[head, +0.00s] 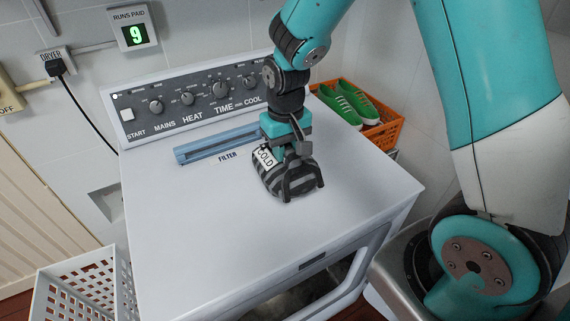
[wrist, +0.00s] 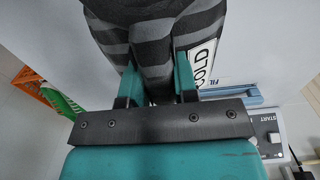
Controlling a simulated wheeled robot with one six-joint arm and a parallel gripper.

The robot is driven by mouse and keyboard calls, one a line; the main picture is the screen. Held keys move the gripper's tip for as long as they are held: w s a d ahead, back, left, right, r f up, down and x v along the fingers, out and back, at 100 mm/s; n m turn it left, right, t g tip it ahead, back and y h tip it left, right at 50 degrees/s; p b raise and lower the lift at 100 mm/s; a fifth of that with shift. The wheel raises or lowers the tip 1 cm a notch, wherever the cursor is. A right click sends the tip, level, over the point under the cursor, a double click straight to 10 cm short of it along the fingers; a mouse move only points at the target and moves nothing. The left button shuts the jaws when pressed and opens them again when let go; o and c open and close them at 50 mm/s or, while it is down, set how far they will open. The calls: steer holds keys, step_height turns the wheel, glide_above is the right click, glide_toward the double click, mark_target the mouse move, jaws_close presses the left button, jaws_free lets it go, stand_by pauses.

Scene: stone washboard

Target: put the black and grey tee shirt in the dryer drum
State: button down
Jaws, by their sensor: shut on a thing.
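The black and grey striped tee shirt (head: 284,180) is a rolled bundle on or just above the white top of the dryer (head: 190,230); I cannot tell if it touches. My gripper (head: 290,185) is shut on it from above. In the wrist view the tee shirt (wrist: 160,40) sits between the two fingers (wrist: 158,85). A white tag reading COLD (head: 265,157) hangs at its side. The dryer's front door looks open at the lower right, with the dark drum opening (head: 295,298) partly in view below the top's front edge.
A blue filter strip (head: 215,145) lies on the dryer top before the control panel (head: 200,95). An orange crate (head: 385,133) with green shoes (head: 350,100) stands behind right. A white laundry basket (head: 85,285) stands at lower left. The front of the dryer top is clear.

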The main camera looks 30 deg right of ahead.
mark_target(286, 167)
steer(key=shift+f+p, duration=0.35)
steer(key=shift+f, duration=2.6)
steer(key=shift+f, duration=0.15)
steer(key=c, duration=0.9)
jaws_free()
